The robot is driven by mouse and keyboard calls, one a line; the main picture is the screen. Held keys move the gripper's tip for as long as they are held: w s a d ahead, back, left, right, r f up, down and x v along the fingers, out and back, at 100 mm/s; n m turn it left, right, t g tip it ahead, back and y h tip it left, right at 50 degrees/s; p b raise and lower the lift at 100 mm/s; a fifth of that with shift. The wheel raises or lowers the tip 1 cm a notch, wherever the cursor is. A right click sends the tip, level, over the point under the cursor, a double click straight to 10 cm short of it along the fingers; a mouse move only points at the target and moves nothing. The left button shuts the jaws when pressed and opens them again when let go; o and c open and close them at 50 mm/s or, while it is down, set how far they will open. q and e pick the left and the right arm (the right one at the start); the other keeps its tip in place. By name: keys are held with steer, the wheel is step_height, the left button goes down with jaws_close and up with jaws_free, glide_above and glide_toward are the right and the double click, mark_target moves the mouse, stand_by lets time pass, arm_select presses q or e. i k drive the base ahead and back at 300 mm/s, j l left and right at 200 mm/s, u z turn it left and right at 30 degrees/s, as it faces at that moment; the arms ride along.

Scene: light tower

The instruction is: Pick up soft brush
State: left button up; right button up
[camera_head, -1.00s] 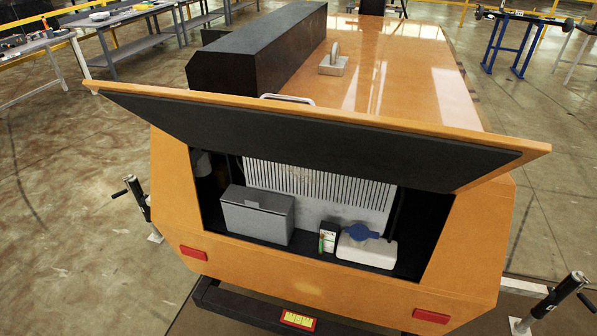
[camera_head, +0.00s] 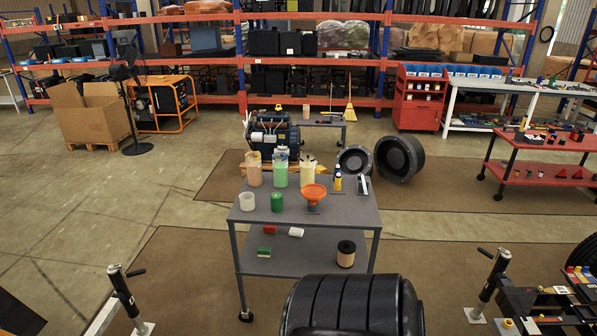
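I cannot make out a soft brush for certain. A small green and red block-like item (camera_head: 264,252), too small to tell if it is a brush, lies on the lower shelf of a grey cart (camera_head: 310,265) in the middle. A red and white item (camera_head: 296,232) lies near it on that shelf. A yellow broom-like thing (camera_head: 350,112) stands far behind, near a low table. Neither of my grippers is in view.
The cart's top holds several jars and bottles (camera_head: 280,170) and an orange funnel (camera_head: 314,194). A black tyre (camera_head: 352,306) is at the bottom. Jack posts (camera_head: 122,290) (camera_head: 490,285) stand either side. A red table (camera_head: 545,170) is right. Open floor (camera_head: 70,205) lies left.

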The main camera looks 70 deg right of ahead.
mark_target(261, 251)
steer(key=z, duration=2.15)
steer(key=i, duration=0.05)
